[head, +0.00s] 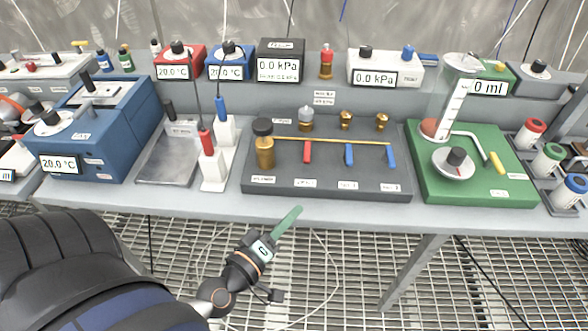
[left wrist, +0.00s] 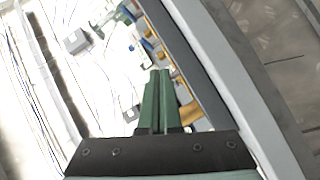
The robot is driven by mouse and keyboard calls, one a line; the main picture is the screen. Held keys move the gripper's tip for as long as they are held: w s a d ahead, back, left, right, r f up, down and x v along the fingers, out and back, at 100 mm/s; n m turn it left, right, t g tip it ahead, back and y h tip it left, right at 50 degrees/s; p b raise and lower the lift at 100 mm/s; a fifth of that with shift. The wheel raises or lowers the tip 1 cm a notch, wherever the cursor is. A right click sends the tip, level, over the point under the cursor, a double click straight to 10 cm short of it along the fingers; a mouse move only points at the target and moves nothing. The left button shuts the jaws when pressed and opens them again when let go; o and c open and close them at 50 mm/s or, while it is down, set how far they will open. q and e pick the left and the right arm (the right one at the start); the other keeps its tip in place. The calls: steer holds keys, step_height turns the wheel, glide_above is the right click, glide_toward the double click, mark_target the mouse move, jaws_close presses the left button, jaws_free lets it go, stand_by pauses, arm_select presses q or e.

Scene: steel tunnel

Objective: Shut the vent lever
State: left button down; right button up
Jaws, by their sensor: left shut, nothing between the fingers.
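A dark grey valve board (head: 270,184) sits on the bench in the head view, with a brass pipe along it. One red lever (head: 307,151) and two blue levers, a middle one (head: 349,155) and a right one (head: 391,158), hang down from the pipe, pointing toward the bench front. The small labels are too blurred to tell which is the vent lever. My left gripper (head: 296,210) has green fingers and is shut and empty. It is in front of the bench edge, below the red lever and apart from it. In the left wrist view, the closed fingers (left wrist: 158,75) point toward the board.
A brass cylinder with a black knob (head: 264,148) stands at the board's left end. A white stand with red and blue probes (head: 214,170) is to its left. A green board (head: 430,185) with a syringe is to the right. The space before the bench edge is open above grating.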

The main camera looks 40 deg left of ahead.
mark_target(294, 174)
arm_select(q)
steer(key=shift+s+a+r+n+y+b, duration=0.1)
steer(key=shift+a+r+n+y+b, duration=0.25)
steer(key=shift+a+n+y, duration=0.85)
steer(key=shift+s+a+r+n+y+b, duration=0.2)
steer(key=shift+a+n+y, duration=0.45)
steer(key=shift+a+n, duration=1.05)
steer(key=shift+w+a+r+n+y+b, duration=0.1)
steer(key=shift+a+r+n+y+b, duration=0.3)
steer(key=shift+a+n+y, duration=1)
arm_select(e)
steer(key=shift+w+a+f, duration=0.1)
steer(key=shift+a+f, duration=0.05)
steer(key=shift+f, duration=0.45)
steer(key=shift+w+a+f, duration=0.1)
steer(key=shift+f, duration=0.45)
arm_select(q)
steer(key=shift+d+f+n+h, duration=0.1)
steer(key=shift+d+n+h, duration=0.25)
steer(key=shift+h, duration=0.3)
